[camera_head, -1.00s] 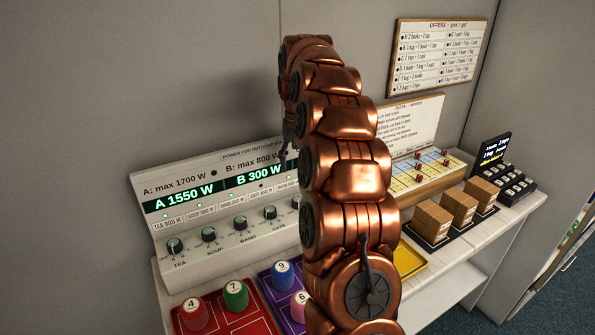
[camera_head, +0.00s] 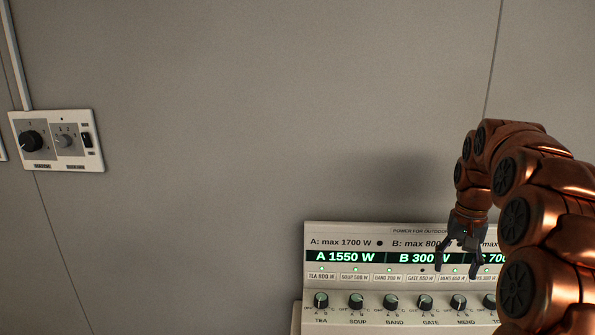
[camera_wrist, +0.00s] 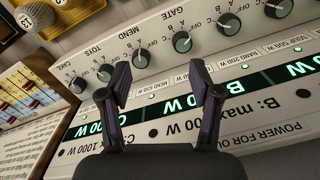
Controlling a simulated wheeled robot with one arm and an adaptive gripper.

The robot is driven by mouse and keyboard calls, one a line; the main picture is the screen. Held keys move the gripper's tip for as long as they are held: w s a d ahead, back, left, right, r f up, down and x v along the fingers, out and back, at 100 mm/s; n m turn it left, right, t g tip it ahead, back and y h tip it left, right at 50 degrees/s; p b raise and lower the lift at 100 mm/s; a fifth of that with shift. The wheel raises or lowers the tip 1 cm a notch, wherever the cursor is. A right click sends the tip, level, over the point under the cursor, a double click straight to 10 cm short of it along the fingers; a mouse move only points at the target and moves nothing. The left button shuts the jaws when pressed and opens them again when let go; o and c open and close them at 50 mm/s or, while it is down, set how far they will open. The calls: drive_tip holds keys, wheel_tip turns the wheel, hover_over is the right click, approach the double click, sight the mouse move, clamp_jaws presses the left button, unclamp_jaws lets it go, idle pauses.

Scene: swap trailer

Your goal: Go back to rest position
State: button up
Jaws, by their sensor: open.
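The mend knob (camera_head: 459,302) is a small dark dial with a pale-green face, in the row along the lower panel of the white power console (camera_head: 345,233), between the gate knob (camera_head: 425,302) and the toys knob (camera_head: 490,302). In the wrist view the labels are upside down, and the mend knob (camera_wrist: 141,54) is beyond the fingertips. Its setting is too small to tell. My gripper (camera_head: 458,272) points down in front of the console's display, just above the mend knob in the picture. In the wrist view my gripper (camera_wrist: 160,75) is open with nothing between its fingers.
Neighbouring knobs stand close on both sides. A white wall plate (camera_head: 88,157) with dials is at the far left.

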drive_tip(key=s+a+f+n+g, duration=0.1)
drive_tip(key=s+a+n, duration=0.1)
drive_tip(key=s+a, duration=0.75)
drive_tip(key=s+a+f+n, duration=0.2)
drive_tip(key=s+a, duration=0.5)
drive_tip(key=s, duration=0.6)
drive_tip(key=s+a+f, duration=0.1)
drive_tip(key=s+f, duration=0.1)
drive_tip(key=s, duration=0.4)
drive_tip(key=s+f+n, duration=0.1)
drive_tip(key=s+f, duration=0.1)
drive_tip(key=s, duration=0.4)
drive_tip(key=shift+s+a+f+g, duration=0.25)
drive_tip(key=shift+a+f+g, duration=0.05)
drive_tip(key=shift+a, duration=0.1)
drive_tip(key=shift+d, duration=0.15)
